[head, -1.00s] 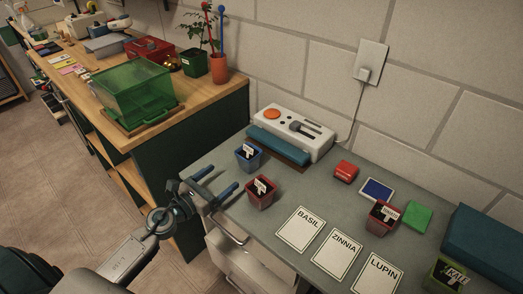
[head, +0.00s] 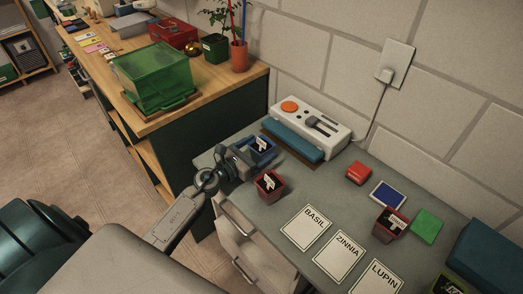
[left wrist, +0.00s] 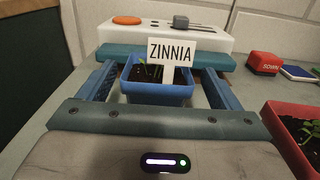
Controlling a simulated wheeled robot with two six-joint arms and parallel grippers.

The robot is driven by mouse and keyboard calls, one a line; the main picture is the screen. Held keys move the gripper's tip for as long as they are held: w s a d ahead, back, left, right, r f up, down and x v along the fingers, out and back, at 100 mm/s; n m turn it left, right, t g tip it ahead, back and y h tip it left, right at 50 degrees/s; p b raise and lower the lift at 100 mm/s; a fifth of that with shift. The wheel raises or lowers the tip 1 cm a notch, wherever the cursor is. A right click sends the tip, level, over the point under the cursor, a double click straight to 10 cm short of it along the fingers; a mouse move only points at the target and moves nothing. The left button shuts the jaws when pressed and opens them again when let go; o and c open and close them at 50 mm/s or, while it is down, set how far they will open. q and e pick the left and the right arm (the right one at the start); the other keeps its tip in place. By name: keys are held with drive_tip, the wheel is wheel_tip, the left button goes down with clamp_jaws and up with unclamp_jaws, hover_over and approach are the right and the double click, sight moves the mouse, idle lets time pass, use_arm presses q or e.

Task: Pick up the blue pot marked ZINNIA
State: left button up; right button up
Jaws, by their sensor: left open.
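The blue pot (head: 262,155) with a white ZINNIA tag stands on the grey bench at its left end. In the left wrist view the blue pot (left wrist: 158,92) is upright, with dark soil, a small seedling and a readable ZINNIA sign (left wrist: 170,52). My left gripper (head: 250,151) is at the pot. In the left wrist view its two blue fingers (left wrist: 158,86) are open, one on each side of the pot, with a gap at both sides. My right gripper does not show.
A red pot (head: 268,185) stands close by, just right of my left gripper. A white device (head: 312,122) with a teal front piece is behind the blue pot. Cards marked BASIL, ZINNIA and LUPIN (head: 337,257) lie along the front edge.

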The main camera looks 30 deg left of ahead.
sight(269, 141)
use_arm(q)
drive_tip(key=x, duration=0.3)
drive_tip(key=shift+w, duration=0.3)
drive_tip(key=shift+s, duration=0.1)
drive_tip(key=shift+c, duration=0.3)
drive_tip(key=c, duration=1.1)
